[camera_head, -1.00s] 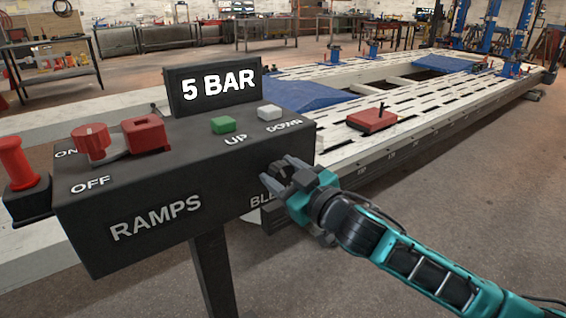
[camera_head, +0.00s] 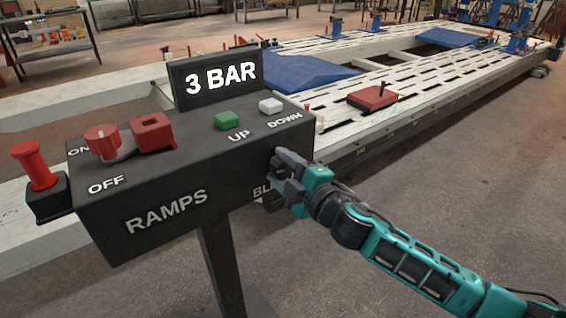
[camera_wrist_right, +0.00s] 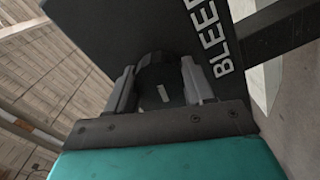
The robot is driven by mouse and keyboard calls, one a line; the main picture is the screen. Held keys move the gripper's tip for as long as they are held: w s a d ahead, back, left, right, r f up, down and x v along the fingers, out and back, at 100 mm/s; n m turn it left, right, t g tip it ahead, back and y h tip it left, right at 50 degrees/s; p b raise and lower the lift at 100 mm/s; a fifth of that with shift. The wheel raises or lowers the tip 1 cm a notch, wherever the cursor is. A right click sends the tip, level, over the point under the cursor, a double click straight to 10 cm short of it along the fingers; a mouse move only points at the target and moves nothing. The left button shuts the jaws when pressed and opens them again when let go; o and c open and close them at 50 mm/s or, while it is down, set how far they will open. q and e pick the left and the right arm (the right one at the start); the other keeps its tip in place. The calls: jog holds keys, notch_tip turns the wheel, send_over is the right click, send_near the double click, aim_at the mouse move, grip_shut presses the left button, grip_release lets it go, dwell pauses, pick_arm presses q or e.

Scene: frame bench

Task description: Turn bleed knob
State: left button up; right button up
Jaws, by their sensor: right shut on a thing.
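The bleed knob (camera_wrist_right: 162,82) is a black round knob with a small light mark, on the face of the dark control box (camera_head: 165,205) next to the "BLEED" lettering. My right gripper (camera_wrist_right: 160,88) is shut on it, one finger on each side, in the right wrist view. In the head view my right gripper (camera_head: 280,178) reaches the box's right end and mostly hides the knob. The display (camera_head: 217,80) on top of the box reads "3 BAR". My left gripper is in no view.
The box top carries a red rotary switch (camera_head: 103,138), a red block (camera_head: 152,132), a green UP button (camera_head: 230,118) and a white DOWN button (camera_head: 270,105). A red plunger (camera_head: 38,165) stands at the left end. The frame bench (camera_head: 440,85) lies behind.

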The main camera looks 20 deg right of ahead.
jog(key=shift+n, duration=0.4)
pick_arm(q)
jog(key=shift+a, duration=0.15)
pick_arm(e)
jog(key=shift+n, duration=0.3)
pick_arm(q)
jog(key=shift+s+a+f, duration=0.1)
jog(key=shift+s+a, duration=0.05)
pick_arm(e)
jog(key=o, duration=1)
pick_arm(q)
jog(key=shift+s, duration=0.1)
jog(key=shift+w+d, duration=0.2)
pick_arm(e)
jog(key=v, duration=1.3)
